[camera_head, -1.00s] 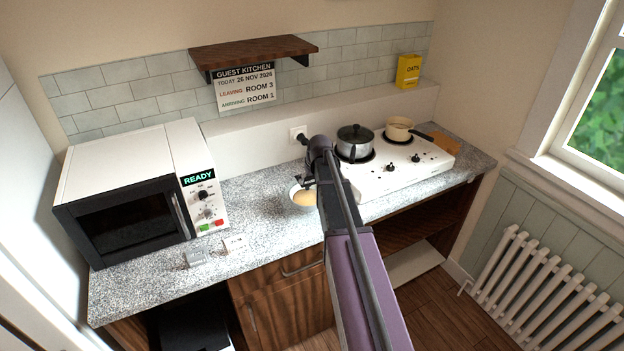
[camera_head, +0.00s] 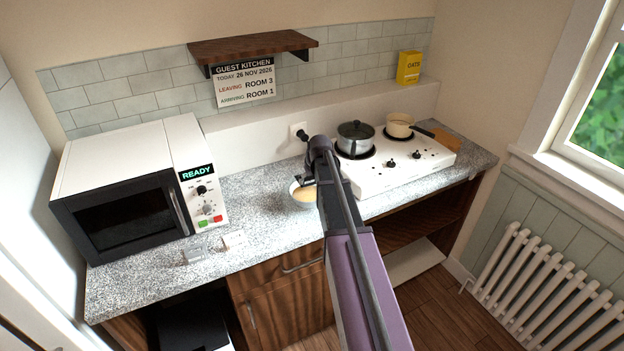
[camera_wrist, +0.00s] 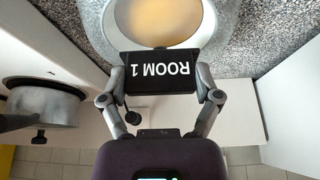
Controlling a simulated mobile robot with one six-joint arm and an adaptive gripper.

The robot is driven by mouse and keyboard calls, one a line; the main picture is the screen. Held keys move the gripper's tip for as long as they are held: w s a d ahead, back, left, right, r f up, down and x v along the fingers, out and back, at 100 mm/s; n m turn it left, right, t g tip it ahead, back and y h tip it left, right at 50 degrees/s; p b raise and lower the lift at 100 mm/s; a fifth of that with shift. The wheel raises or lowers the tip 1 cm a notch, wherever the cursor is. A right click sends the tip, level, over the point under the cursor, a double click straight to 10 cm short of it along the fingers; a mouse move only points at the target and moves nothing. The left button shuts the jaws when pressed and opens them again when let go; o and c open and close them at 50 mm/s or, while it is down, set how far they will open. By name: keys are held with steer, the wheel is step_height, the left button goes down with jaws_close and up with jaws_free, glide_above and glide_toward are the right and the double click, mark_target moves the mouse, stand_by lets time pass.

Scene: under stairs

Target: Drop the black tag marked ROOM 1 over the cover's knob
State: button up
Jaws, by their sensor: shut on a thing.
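My gripper (camera_wrist: 160,92) is shut on the black tag (camera_wrist: 161,71), whose white ROOM 1 lettering reads upside down in the wrist view. The tag hangs between the two fingers. Just beyond it is a pale round bowl (camera_wrist: 204,12) with yellow contents; the tag overlaps its near edge in the picture. In the head view the bowl (camera_head: 300,198) stands on the counter, partly behind my gripper (camera_head: 307,183). I cannot make out the cover or its knob; the tag and arm may hide them. Whether the tag touches anything is unclear.
A white hob (camera_head: 405,165) with a lidded pot (camera_head: 355,139) and a cream pan (camera_head: 399,125) stands right of the bowl. A microwave (camera_head: 120,215) stands left. Two small pale items (camera_head: 192,256) (camera_head: 234,240) lie on the counter (camera_head: 255,205). A black plug (camera_wrist: 131,117) sits behind.

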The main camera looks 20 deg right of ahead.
steer(key=shift+f, duration=0.15)
steer(key=o, duration=1.1)
steer(key=shift+c, duration=0.2)
steer(key=shift+r+p, duration=3.5)
steer(key=shift+r, duration=0.05)
steer(key=s+a+f+g+b, duration=0.2)
steer(key=s+a+f+b, duration=0.1)
steer(key=s+a, duration=0.8)
steer(key=s+a+f+g+b, duration=0.2)
steer(key=s+a+f+b, duration=0.2)
steer(key=s+a, duration=0.7)
steer(key=s+f, duration=0.1)
steer(key=s, duration=0.3)
steer(key=shift+a+f+g, duration=0.15)
steer(key=shift+f+g, duration=0.1)
steer(key=shift+g, duration=0.05)
